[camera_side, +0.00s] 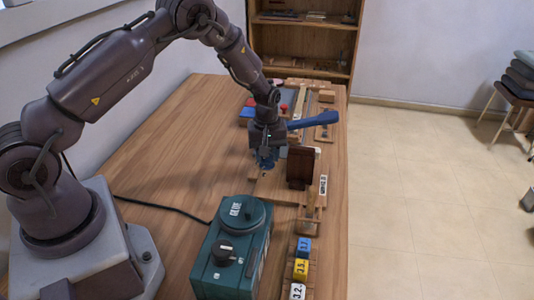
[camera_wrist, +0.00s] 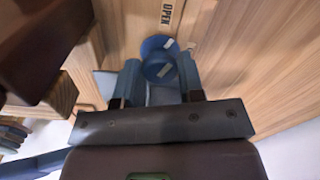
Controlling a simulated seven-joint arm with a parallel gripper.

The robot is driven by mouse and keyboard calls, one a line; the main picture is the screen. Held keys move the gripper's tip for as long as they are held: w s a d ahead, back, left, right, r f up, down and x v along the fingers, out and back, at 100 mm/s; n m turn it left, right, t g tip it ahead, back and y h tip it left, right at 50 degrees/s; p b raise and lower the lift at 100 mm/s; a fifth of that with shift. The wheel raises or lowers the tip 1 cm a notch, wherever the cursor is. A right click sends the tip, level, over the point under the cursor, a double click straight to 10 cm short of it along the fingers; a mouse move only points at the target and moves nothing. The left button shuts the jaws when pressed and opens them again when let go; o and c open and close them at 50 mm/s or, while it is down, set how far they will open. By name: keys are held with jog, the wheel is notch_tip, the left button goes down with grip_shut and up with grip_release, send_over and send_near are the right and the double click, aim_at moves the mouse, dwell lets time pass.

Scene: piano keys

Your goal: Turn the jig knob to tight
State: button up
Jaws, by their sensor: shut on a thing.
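The jig knob (camera_wrist: 158,66) is blue and round with white marks on top, and it shows between my fingers in the wrist view. A label reading OPEN (camera_wrist: 167,13) is on the wood just beyond it. My gripper (camera_wrist: 159,76) is shut on the knob, one finger on each side. In the side view my gripper (camera_side: 266,160) points down at the wooden jig board (camera_side: 262,189), left of an upright dark brown block (camera_side: 300,167). The knob is mostly hidden by the fingers there, and its exact angle is unclear.
A green machine (camera_side: 233,256) with round dials stands at the front of the table (camera_side: 165,150). Blue, yellow and white numbered blocks (camera_side: 301,268) sit at front right. A blue handle (camera_side: 315,120) sticks out behind my gripper. The table's left middle is clear apart from a black cable.

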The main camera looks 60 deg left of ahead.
jog(key=m, duration=0.6)
jog(key=shift+m, duration=0.3)
jog(key=m, duration=0.6)
dwell(0.4)
jog(key=o, duration=0.9)
notch_tip(320, 180, up, 13)
jog(key=shift+r, duration=0.1)
